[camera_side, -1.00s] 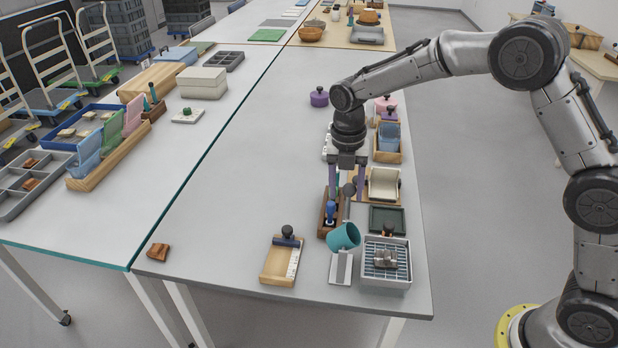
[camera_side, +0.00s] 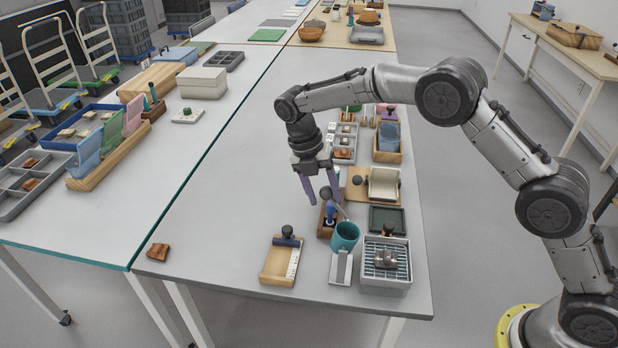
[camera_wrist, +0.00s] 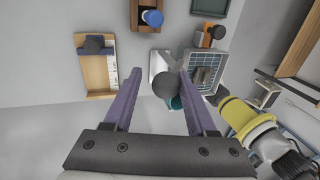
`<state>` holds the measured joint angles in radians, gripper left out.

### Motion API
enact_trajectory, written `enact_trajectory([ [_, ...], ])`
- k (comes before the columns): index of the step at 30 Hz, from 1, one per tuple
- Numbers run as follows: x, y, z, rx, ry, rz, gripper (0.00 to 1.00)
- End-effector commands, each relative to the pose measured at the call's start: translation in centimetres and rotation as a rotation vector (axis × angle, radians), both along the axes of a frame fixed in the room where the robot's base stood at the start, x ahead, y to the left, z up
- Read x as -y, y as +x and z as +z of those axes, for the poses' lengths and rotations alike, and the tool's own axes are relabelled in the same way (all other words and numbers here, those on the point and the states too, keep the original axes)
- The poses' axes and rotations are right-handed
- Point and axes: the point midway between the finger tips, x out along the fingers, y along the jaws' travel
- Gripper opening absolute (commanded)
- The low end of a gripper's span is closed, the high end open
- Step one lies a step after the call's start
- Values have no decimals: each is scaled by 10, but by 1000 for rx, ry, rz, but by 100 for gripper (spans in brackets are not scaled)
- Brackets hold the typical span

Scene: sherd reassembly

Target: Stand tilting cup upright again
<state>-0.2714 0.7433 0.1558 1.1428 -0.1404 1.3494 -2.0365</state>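A wooden holder with a blue-handled tool (camera_side: 329,216) stands close behind the cup. A grey-walled box with a grille (camera_side: 385,280) is close on its right. A wooden tray with a scale (camera_side: 280,262) lies to the left. The table's left middle is clear.

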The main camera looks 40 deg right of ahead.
Motion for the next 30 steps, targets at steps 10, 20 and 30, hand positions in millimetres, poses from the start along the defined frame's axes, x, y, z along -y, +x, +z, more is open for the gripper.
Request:
enact_trajectory([
  [10, -10, 10, -15, -61, -60, 2, 56],
  [20, -14, 15, 4, -58, -58, 1, 56],
  [30, -19, 19, 22, -56, -59, 1, 56],
])
